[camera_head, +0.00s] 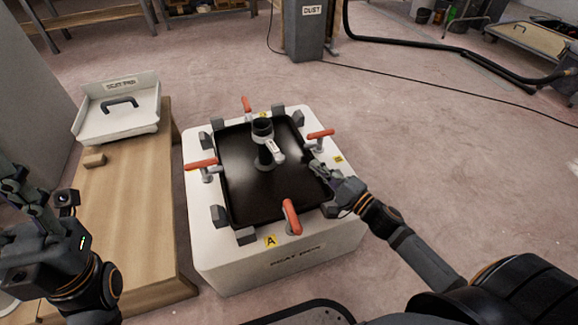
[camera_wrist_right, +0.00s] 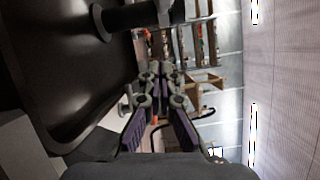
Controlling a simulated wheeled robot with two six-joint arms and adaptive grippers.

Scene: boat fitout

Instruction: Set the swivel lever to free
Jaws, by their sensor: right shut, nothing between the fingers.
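A dark upright post (camera_head: 262,133) stands in the middle of the black seat pan (camera_head: 240,190). A pale lever-like piece (camera_head: 274,151) sticks out from the post towards the lower right; its setting is too small to read. My right gripper (camera_head: 312,160) is shut and empty, over the pan's right edge, to the right of the lever piece and apart from it. In the right wrist view its fingers (camera_wrist_right: 155,72) are together, with the post (camera_wrist_right: 150,15) lying sideways above. My left gripper (camera_head: 12,172) is at the far left, away from the pan; its fingers are unclear.
Red-handled clamps (camera_head: 292,217) and grey blocks ring the pan on its white box (camera_head: 215,262). A wooden bench (camera_head: 140,220) on the left bears a white tray (camera_head: 118,122) with a dark handle. A grey dust unit (camera_head: 305,35) stands behind.

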